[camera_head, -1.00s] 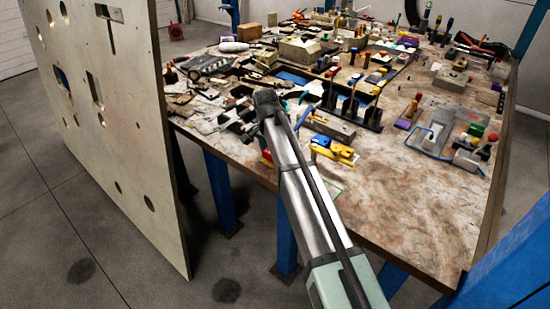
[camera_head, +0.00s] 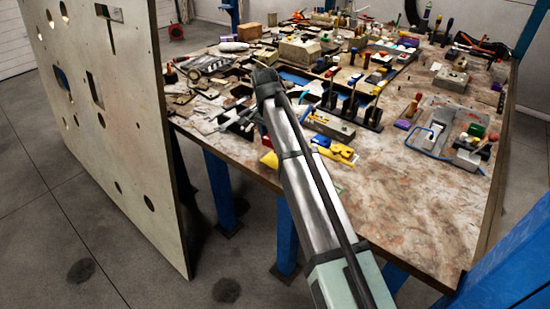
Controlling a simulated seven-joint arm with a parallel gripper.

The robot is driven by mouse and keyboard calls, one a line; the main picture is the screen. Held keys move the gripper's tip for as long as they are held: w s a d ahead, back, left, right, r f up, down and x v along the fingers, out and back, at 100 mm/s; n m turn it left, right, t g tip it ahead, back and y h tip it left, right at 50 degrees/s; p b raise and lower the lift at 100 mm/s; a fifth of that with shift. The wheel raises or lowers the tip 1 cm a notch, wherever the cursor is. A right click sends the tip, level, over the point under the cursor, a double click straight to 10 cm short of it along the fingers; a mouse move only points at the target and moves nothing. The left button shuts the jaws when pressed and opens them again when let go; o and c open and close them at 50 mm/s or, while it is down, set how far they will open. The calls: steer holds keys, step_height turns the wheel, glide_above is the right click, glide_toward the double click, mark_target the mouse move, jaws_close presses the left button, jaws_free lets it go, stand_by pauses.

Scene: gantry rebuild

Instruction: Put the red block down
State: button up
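My arm reaches up and away over the near left part of the table. The end of my arm, with my gripper (camera_head: 267,82), is above the clutter at the table's left middle. The fingers are hidden behind the wrist, so I cannot see whether they are open or hold anything. Several small red pieces are in view. A red block (camera_head: 494,136) stands on the right side near a grey tray, and a red-topped piece (camera_head: 418,97) stands left of that tray. I cannot tell which one is the task's red block.
The table (camera_head: 400,205) is clear at its near right. A black rack with upright tools (camera_head: 374,117) and yellow and blue pieces (camera_head: 338,150) lie right of my arm. A tall panel with holes (camera_head: 110,130) stands at the left. A blue post (camera_head: 520,240) is at right.

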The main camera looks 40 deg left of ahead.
steer(key=shift+d, duration=0.1)
steer(key=w+d+r, duration=0.1)
steer(key=d+r, duration=0.1)
steer(key=d, duration=0.8)
steer(key=shift+d+r+y, duration=0.25)
steer(key=shift+r+y, duration=0.05)
steer(key=shift+y, duration=0.1)
steer(key=shift+f, duration=4.8)
steer(key=shift+f, duration=0.1)
steer(key=o, duration=1.3)
steer(key=shift+c, duration=0.2)
step_height(320, 180, up, 12)
steer(key=s, duration=0.1)
steer(key=shift+s+d, duration=0.35)
steer(key=shift+d, duration=0.05)
